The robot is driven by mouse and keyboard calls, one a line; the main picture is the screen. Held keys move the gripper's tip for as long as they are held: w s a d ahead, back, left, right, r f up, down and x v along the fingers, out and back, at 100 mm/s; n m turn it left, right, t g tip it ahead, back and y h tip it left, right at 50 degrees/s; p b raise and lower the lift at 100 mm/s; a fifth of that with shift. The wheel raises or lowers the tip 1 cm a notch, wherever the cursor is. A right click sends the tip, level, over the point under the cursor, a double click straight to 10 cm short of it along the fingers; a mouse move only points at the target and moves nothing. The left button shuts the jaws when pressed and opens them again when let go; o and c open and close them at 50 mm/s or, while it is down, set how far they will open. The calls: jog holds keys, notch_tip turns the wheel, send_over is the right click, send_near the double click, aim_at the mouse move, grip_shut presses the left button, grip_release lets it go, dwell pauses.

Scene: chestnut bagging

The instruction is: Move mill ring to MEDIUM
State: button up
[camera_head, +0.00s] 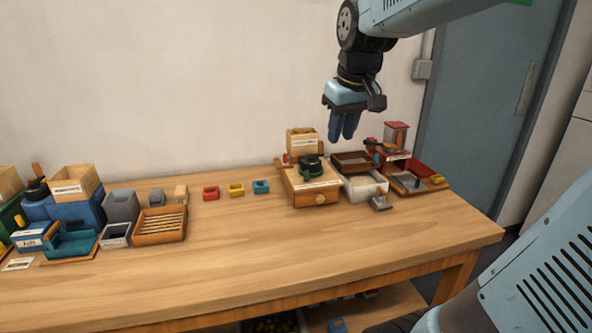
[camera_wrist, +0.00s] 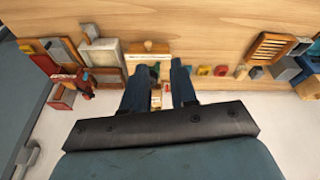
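The mill (camera_head: 318,195) is a wooden box with a round front knob, standing right of centre on the table in the head view. On its pale top sits a dark round part with a green piece at its front, which looks like the mill ring (camera_head: 311,165). Markings on the top are too small to read, so I cannot tell the ring's setting. My gripper (camera_head: 342,138) hangs above and a little right of the mill, fingers down, touching nothing. In the wrist view my gripper (camera_wrist: 163,63) has its two fingers apart and nothing between them; they partly hide the mill (camera_wrist: 148,47).
A wooden hopper box (camera_head: 303,141) stands behind the mill. A brown tray (camera_head: 353,161), a white bin (camera_head: 367,186) and a red device (camera_head: 396,145) crowd its right side. Small red, yellow and blue blocks (camera_head: 236,189) lie left. The table front (camera_head: 260,240) is clear.

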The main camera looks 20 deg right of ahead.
jog(key=w+f+n+g, duration=0.2)
jog(key=w, duration=1.1)
jog(key=n+g, duration=0.2)
send_over(307, 174)
notch_tip(307, 174, down, 6)
jog(key=f, duration=1.3)
jog(key=shift+w+f, duration=0.4)
grip_shut()
jog(key=shift+a, duration=0.4)
jog(key=shift+d, duration=0.2)
